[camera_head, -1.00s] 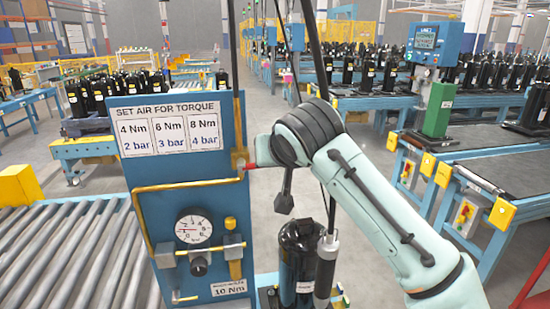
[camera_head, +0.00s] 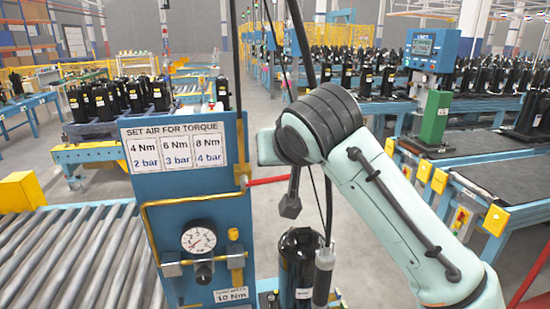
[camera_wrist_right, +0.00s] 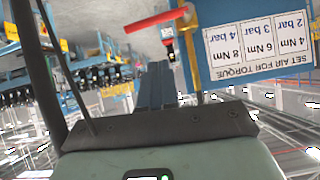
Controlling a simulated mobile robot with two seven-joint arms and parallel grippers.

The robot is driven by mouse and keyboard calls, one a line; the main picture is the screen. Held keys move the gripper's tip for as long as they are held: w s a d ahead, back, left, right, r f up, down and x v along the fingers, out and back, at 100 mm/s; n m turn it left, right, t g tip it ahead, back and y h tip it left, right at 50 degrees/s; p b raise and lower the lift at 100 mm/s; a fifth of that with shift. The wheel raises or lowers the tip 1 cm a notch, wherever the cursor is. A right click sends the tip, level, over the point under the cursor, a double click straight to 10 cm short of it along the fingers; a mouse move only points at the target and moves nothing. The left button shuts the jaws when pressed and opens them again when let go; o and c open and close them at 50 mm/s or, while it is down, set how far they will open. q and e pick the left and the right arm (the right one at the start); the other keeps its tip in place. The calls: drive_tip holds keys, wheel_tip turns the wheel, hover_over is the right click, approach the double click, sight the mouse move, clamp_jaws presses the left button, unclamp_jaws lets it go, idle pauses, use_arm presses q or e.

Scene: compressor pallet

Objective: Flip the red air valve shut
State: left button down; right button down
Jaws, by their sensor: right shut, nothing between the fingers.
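The red valve lever (camera_head: 270,181) sticks out sideways to the right from the brass valve at the right edge of the blue panel (camera_head: 186,195). In the upside-down right wrist view the red lever (camera_wrist_right: 153,21) reaches left from the brass fitting (camera_wrist_right: 187,14). My right gripper (camera_wrist_right: 157,68) is shut and empty, its fingertips apart from the lever. My left gripper is not in view.
A torque sign (camera_head: 175,147) tops the panel. A black compressor (camera_head: 299,262) stands below my right arm, beside a hanging cylindrical tool (camera_head: 323,275) and cables. A roller conveyor (camera_head: 70,255) lies left; a green-posted station (camera_head: 434,117) stands right.

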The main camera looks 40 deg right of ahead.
drive_tip(key=v, duration=0.4)
drive_tip(key=shift+a+r, duration=0.1)
idle(0.5)
